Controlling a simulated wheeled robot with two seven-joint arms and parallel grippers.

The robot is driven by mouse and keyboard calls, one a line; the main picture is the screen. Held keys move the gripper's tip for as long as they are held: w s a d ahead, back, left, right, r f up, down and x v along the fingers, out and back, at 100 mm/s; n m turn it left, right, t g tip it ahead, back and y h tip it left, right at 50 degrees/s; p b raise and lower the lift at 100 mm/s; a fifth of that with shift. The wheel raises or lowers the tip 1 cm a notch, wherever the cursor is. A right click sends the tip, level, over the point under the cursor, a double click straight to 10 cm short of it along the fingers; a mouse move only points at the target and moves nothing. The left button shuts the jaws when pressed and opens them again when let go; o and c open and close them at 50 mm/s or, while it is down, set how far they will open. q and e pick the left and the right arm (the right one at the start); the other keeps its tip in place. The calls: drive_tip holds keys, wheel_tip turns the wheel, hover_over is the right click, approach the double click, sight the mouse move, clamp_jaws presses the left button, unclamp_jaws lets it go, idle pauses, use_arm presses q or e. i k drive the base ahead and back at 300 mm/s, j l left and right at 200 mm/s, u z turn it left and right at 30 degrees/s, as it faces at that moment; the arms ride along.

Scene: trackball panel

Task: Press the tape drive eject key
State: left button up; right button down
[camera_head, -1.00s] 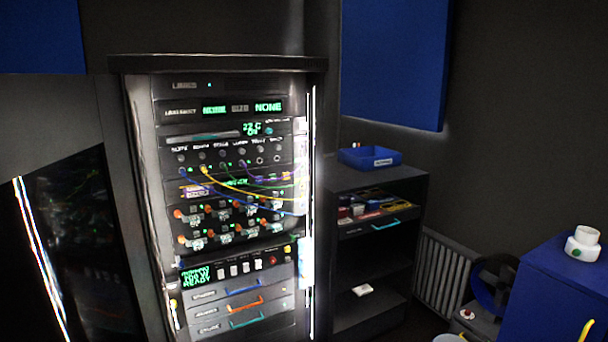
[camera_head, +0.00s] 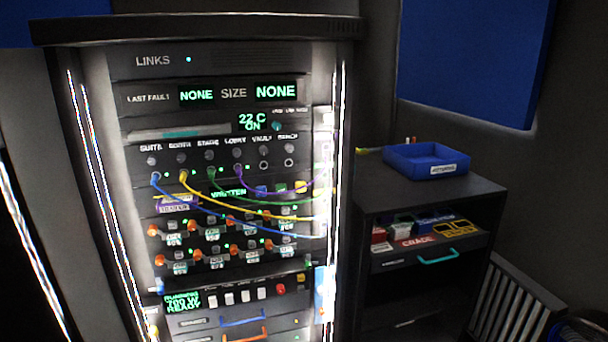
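The equipment rack (camera_head: 90,35) stands in the left half of the view, its front facing me. A panel with a green "WRITTEN" display (camera_head: 228,192) sits about midway up, with a labelled cartridge-like piece (camera_head: 176,203) at its left. Small coloured keys, among them a blue key (camera_head: 261,190) and a yellow key (camera_head: 301,186), are at its right. Purple, green and yellow cables hang across this panel. The key lettering is too small to read, so I cannot tell which key is eject. Neither of my grippers is in view.
A blue cable (camera_head: 215,214) also droops over the rack front. To the right is a dark shelf unit (camera_head: 375,205) with a blue bin (camera_head: 425,160) on top and boxes in its drawer. A radiator (camera_head: 515,305) stands at lower right.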

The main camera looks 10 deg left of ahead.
sight(298, 184)
drive_tip(key=i+j+u, duration=0.1)
drive_tip(key=i+j, duration=0.85)
drive_tip(key=i, duration=0.1)
